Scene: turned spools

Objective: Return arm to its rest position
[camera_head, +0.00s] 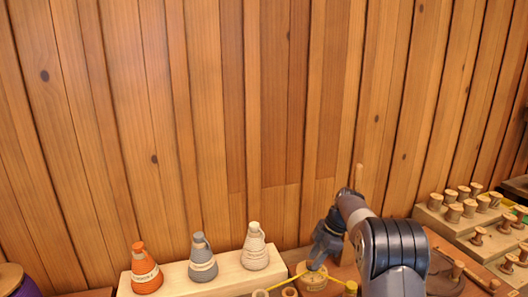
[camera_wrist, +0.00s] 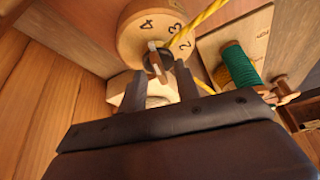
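My arm (camera_head: 395,250) reaches forward from the lower right in the head view. My gripper (camera_head: 322,254) points down just above a round wooden piece (camera_head: 312,280) with yellow cord beside it. In the wrist view, the two dark fingers of my gripper (camera_wrist: 160,74) stand apart with a gap between them. A wooden disc (camera_wrist: 138,32) marked with numerals lies just beyond the fingertips, with a small dark-ringed peg at its middle. The peg shows near the gap, and I see no finger closed on it. Contact cannot be told.
Orange (camera_head: 145,270), grey (camera_head: 203,262) and cream (camera_head: 254,250) cone-shaped spools stand on a pale board at left. A stepped wooden rack (camera_head: 440,222) with several small spools stands at right. A green-wound spool (camera_wrist: 240,66) shows in the wrist view. A plank wall (camera_head: 220,120) rises behind.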

